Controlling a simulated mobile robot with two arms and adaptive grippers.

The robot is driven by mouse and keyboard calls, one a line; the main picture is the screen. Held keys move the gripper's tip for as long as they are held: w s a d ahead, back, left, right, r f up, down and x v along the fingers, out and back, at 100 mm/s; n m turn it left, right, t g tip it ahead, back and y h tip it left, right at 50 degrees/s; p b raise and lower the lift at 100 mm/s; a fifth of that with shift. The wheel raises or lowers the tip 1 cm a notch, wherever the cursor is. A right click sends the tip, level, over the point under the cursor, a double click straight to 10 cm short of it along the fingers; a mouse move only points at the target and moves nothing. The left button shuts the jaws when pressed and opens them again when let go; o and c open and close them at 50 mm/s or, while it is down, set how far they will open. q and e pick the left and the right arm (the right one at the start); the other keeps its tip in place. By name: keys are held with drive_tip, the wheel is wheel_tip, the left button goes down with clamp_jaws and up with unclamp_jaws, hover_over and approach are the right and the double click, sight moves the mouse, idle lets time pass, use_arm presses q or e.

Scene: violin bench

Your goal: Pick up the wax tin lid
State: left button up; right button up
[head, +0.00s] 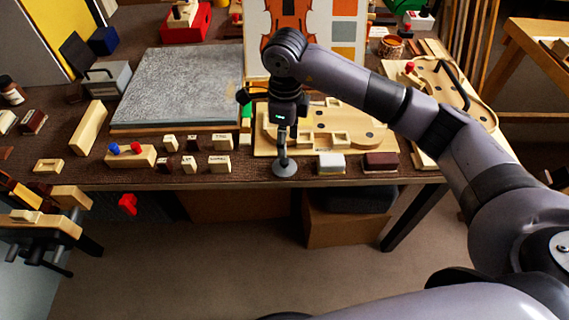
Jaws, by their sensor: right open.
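A small round grey metal disc (284,171), which looks like the wax tin lid, lies at the front edge of the bench. My right gripper (283,153) points down right above it and hides part of its far side. The gripper is open, though its fingers are seen nearly edge-on. I cannot tell whether the fingertips touch the disc or stay just above it. My left gripper is not in view.
Small labelled wooden blocks (220,164) stand left of the disc. A pale block (331,163) and a dark red block (380,162) sit to its right. A wooden board (345,130) lies behind, and a grey slab (180,85) lies back left.

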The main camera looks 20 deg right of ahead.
sight(284, 165)
drive_tip(key=shift+a+f+p, duration=0.15)
drive_tip(key=shift+f+p, duration=0.35)
drive_tip(key=shift+f, duration=3.05)
drive_tip(key=shift+c, duration=0.3)
drive_tip(key=c, duration=1)
